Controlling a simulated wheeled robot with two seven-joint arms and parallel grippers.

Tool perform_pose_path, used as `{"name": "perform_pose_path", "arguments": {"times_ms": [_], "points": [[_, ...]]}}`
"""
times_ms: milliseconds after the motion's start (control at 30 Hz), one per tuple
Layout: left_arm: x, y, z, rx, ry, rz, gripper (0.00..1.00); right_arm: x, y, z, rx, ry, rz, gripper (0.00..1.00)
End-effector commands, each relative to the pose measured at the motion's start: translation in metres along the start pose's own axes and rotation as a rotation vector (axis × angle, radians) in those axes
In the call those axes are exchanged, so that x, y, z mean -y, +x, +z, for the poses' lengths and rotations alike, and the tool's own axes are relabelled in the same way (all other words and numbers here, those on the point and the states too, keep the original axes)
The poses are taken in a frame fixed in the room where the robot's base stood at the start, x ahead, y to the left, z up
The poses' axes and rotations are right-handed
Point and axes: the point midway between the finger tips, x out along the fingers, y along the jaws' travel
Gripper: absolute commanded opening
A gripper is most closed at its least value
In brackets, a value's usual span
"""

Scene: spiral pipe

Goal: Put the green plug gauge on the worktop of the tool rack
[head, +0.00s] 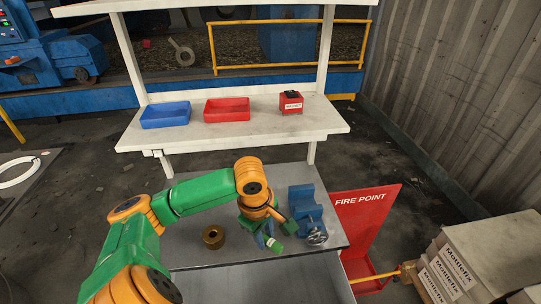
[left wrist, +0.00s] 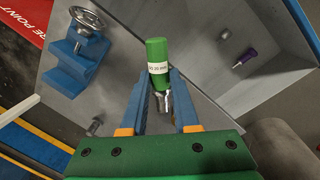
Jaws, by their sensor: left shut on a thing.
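The green plug gauge (left wrist: 157,55) has a green handle with a white label and a silver metal end. My left gripper (left wrist: 161,92) is shut on it near the metal end, between its two blue fingers. In the head view my left gripper (head: 265,238) points down over the grey steel table, and a small part of the gauge (head: 275,246) shows beside the fingers. Whether the gauge touches the table, I cannot tell. The tool rack is white, and its worktop (head: 240,133) stands behind the table, further from me. My right gripper is not in view.
The worktop holds a blue tray (head: 165,114), a red tray (head: 227,110) and a red box (head: 291,103); its front strip is bare. A brass ring (head: 213,237) and a blue vise (head: 305,208) flank my gripper. A purple-handled piece (left wrist: 245,57) lies on grey metal.

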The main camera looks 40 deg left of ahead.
Motion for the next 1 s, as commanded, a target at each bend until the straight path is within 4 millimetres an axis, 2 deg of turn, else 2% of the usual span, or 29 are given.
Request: {"name": "perform_pose_path", "arguments": {"times_ms": [200,267,300,400,633,800,1000], "points": [[-0.052,0.034,-0.035,0.002,-0.009,0.001,0.00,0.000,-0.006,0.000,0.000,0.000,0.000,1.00],[-0.064,0.045,-0.043,0.002,-0.006,0.000,0.00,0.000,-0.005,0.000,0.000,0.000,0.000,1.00],[-0.070,0.059,-0.047,0.003,-0.005,-0.001,0.00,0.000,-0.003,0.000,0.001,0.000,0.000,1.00],[-0.082,0.083,-0.057,0.002,-0.002,0.001,0.00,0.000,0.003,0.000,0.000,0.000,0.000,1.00],[-0.095,0.108,-0.068,-0.001,0.000,0.000,0.00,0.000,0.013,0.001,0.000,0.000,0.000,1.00],[-0.091,0.134,-0.069,-0.001,0.002,-0.002,0.00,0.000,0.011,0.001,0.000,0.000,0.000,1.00],[-0.091,0.136,-0.070,-0.002,0.003,-0.001,0.00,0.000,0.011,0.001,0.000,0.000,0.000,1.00]]}}
